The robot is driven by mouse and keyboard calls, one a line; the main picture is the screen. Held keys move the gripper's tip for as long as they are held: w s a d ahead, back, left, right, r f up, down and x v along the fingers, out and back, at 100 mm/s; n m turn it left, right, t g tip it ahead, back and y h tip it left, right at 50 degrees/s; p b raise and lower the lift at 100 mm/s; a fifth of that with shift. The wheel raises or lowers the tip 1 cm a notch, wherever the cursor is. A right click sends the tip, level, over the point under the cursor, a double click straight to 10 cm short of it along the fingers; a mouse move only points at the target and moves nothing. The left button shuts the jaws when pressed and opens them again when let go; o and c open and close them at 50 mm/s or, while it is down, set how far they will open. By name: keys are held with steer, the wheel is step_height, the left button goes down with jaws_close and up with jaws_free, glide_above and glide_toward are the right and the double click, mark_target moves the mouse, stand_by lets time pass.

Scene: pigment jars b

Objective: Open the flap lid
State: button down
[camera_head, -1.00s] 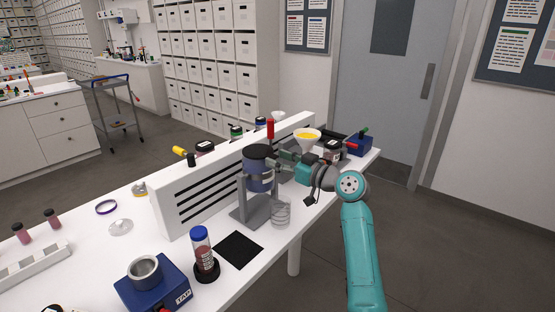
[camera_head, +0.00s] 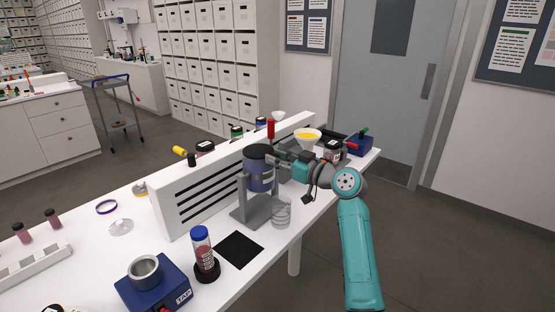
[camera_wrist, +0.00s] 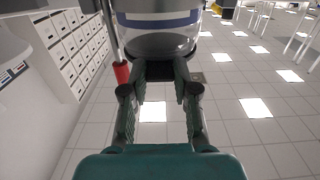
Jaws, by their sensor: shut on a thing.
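A grey-blue canister with a dark flap lid (camera_head: 258,152) stands on a grey stand (camera_head: 252,208) on the white table. The lid looks closed in the head view. My gripper (camera_head: 281,158) is at the canister's upper right side, level with the lid edge. In the wrist view, my gripper (camera_wrist: 160,70) has its fingers around a small dark part at the canister's rim, which seems to be the lid's tab. The canister (camera_wrist: 165,25) shows there with a blue and white band and a clear section. The exact contact is partly hidden by the fingers.
A white slotted panel (camera_head: 170,212) runs behind the stand. A red-handled tool (camera_head: 271,128) stands close behind the canister. A funnel with yellow contents (camera_head: 307,137) and a blue box (camera_head: 358,145) are to the right.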

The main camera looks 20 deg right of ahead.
steer(key=r+g+h, duration=0.1)
steer(key=r+g, duration=0.1)
steer(key=r, duration=0.1)
steer(key=w+r+g+h, duration=0.1)
steer(key=r, duration=0.1)
steer(key=shift+a+g+h, duration=0.3)
steer(key=shift+a, duration=0.05)
steer(key=shift+w+a+r, duration=0.1)
steer(key=shift+r, duration=0.3)
steer(key=shift+g+h, duration=0.4)
steer(key=shift+g, duration=0.1)
steer(key=r, duration=0.1)
steer(key=w+a+r, duration=0.1)
steer(key=w+r, duration=0.1)
steer(key=shift+a+r, duration=0.2)
steer(key=shift+a, duration=0.1)
steer(key=w+a+r+g+h, duration=0.2)
steer(key=w+a, duration=0.3)
steer(key=w, duration=0.3)
steer(key=shift+a+r+g+h, duration=0.35)
steer(key=shift+r+g, duration=0.25)
steer(key=shift+g, duration=0.2)
steer(key=shift+w, duration=0.1)
